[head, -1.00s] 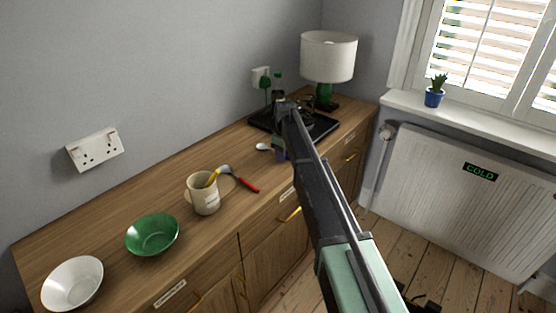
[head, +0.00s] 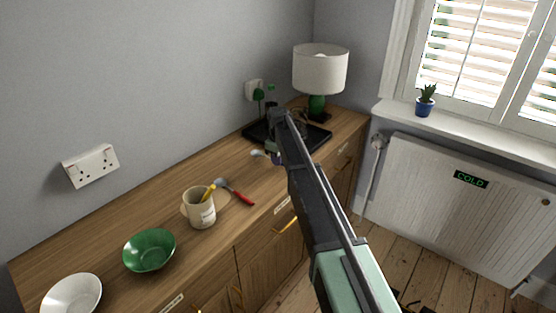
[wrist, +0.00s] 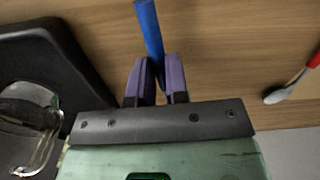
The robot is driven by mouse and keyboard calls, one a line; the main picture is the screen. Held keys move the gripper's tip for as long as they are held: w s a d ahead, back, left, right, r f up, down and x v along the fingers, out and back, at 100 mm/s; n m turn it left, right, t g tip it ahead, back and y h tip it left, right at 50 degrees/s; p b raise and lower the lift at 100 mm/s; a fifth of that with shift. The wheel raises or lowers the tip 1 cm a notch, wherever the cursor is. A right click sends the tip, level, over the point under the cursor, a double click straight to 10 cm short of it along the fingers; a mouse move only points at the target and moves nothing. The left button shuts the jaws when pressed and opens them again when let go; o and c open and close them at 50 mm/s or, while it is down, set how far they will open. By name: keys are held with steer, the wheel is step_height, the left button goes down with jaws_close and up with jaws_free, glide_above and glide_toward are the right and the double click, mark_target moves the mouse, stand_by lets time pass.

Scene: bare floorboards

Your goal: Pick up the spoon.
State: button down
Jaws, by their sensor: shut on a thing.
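In the wrist view my gripper (wrist: 157,72), with purple fingers, is shut on a blue handle (wrist: 149,26). The handle's far end runs out of the top of that view. In the head view a pale spoon bowl (head: 258,153) shows just left of my gripper (head: 275,156), and most of its handle is hidden behind my arm. It appears to be the same blue-handled spoon, close above the wooden counter (head: 165,188). A second spoon with a red handle (head: 240,197) lies on the counter by the mug; it also shows in the wrist view (wrist: 283,94).
A cream mug (head: 203,216) holding a yellow-handled thing, a green bowl (head: 149,252) and a white bowl (head: 72,296) stand at left. A black tray (head: 318,136) with glassware and a lamp (head: 320,70) stand behind my gripper. Counter is clear between the red-handled spoon and tray.

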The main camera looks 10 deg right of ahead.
step_height(320, 180, up, 17)
steer(key=p, duration=1.6)
steer(key=shift+r, duration=0.2)
